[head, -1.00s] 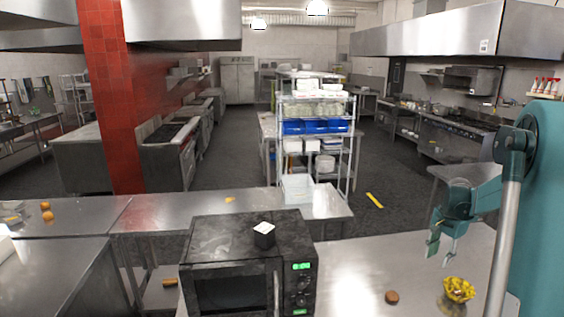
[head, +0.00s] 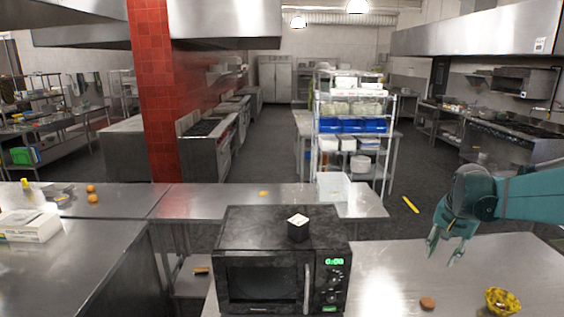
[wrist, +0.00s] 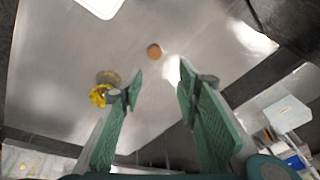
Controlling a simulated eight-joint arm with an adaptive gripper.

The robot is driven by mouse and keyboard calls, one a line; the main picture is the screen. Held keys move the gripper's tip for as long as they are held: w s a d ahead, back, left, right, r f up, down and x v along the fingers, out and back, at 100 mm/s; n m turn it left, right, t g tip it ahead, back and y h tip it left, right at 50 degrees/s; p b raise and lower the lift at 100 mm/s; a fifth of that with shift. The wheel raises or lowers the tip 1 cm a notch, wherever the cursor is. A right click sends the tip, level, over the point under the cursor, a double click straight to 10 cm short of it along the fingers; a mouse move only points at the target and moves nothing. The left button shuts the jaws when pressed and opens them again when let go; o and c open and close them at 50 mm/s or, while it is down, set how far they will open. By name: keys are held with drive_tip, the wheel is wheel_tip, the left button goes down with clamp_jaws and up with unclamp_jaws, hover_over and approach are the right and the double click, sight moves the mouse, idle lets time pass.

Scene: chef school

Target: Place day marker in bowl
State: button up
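A small brown round piece (head: 428,303) lies on the steel counter right of the microwave; it also shows in the wrist view (wrist: 154,50). A black block with a white top (head: 298,229) sits on the microwave. I cannot tell which of these is the day marker. A yellow, ruffled bowl-like thing (head: 502,301) stands right of the brown piece; it also shows in the wrist view (wrist: 101,95). My gripper (head: 445,252) is open and empty above the counter, behind the brown piece. Its green fingers are spread apart in the wrist view (wrist: 159,82).
The black microwave (head: 270,262) stands left of the brown piece. A lower steel counter (head: 225,200) runs behind it, with oranges (head: 92,193) at the left. A wire shelf (head: 350,135) stands further back. The counter (head: 385,265) between microwave and gripper is bare.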

drive_tip(key=s+a+r+n+t+b, duration=0.1)
drive_tip(key=s+a+n+b, duration=0.15)
drive_tip(key=s+a, duration=0.5)
drive_tip(key=s+a+n+t+b, duration=0.1)
drive_tip(key=s+a+n, duration=0.3)
drive_tip(key=a, duration=0.7)
drive_tip(key=s+a+f+n+t+b, duration=0.1)
drive_tip(key=s+a+f+n, duration=0.1)
drive_tip(key=s+a, duration=0.3)
drive_tip(key=s+a+f+n+t+y+b, duration=0.1)
drive_tip(key=s+a+f, duration=0.4)
drive_tip(key=s, duration=0.5)
drive_tip(key=shift+s+a+f+n+b, duration=0.2)
drive_tip(key=shift+a+n+b, duration=0.15)
drive_tip(key=shift+a+b, duration=0.25)
